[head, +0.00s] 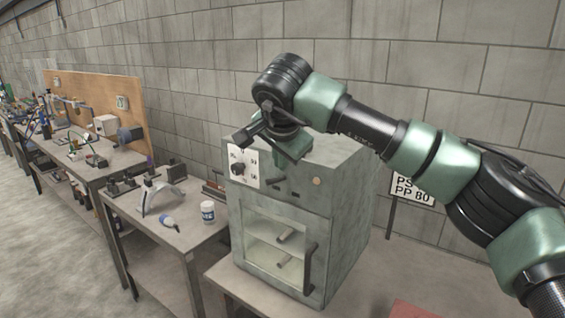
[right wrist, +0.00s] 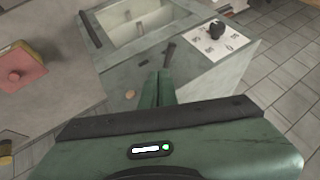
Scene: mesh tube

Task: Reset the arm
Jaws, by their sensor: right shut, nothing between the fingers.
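My right arm reaches in from the right in the head view. Its green gripper (head: 288,160) hangs over the upper front of a grey-green box-shaped oven (head: 345,195). In the right wrist view the two green fingers (right wrist: 157,88) are together with nothing between them, and the oven (right wrist: 200,78) lies beyond them. A white dial panel (head: 243,168) with a black knob (head: 237,169) is on the oven's upper left front; the knob also shows in the right wrist view (right wrist: 217,29). I cannot tell whether the gripper touches the oven. My left gripper is not in view.
The oven's windowed door, with a dark handle (head: 310,270), looks closed; rod-like pieces (head: 285,235) show inside. A bench on the left holds a white bottle (head: 208,211) and tools. A red object (right wrist: 22,68) lies beside the oven. A block wall stands behind.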

